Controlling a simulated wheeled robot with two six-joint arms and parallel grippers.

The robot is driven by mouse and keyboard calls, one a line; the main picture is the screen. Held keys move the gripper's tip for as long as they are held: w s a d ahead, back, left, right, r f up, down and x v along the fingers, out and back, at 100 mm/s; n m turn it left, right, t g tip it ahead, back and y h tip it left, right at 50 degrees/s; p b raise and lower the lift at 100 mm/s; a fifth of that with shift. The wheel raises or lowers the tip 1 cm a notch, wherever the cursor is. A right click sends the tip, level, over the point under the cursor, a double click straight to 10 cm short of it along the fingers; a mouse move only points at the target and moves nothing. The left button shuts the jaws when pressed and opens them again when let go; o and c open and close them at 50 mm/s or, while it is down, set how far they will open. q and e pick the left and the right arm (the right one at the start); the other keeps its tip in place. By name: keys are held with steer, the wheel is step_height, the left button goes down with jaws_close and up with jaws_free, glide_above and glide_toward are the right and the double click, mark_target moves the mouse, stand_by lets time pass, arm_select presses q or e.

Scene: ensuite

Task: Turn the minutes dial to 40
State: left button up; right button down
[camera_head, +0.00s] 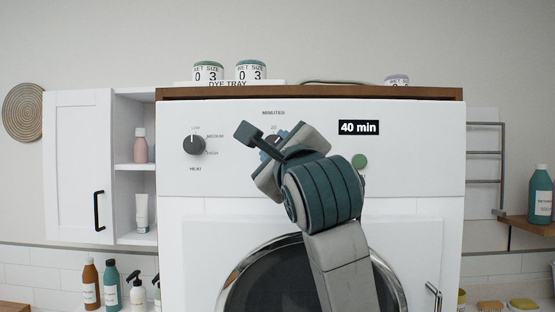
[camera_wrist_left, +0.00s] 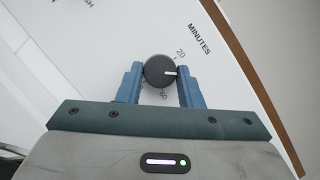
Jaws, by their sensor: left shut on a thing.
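The minutes dial (camera_wrist_left: 157,70) is a round dark knob on the white machine's front panel. In the left wrist view its white mark points right, between the printed 20 and 60, towards a finger that covers the scale there. My left gripper (camera_wrist_left: 158,80) is shut on the dial, with one blue finger on each side. In the head view my left gripper (camera_head: 273,142) and wrist hide most of the dial. The display (camera_head: 359,127) on the panel reads "40 min". My right gripper is in neither view.
A heat knob (camera_head: 194,145) sits left of my wrist, and a green button (camera_head: 360,161) sits below the display. The round door (camera_head: 235,285) is behind my forearm. A dye tray (camera_head: 228,84) with jars stands on top.

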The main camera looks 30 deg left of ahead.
arm_select(q)
steer(key=m+t+b, duration=0.1)
steer(key=m, duration=0.2)
steer(key=shift+f+h, duration=0.15)
steer(key=shift+h, duration=0.15)
steer(key=shift+a+m+t, duration=0.1)
steer(key=shift+m+t, duration=0.3)
steer(key=shift+m, duration=0.2)
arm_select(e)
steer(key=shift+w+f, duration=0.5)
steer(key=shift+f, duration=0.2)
arm_select(q)
steer(key=shift+m, duration=0.3)
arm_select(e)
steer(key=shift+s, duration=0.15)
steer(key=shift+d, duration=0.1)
arm_select(q)
steer(key=o, duration=1)
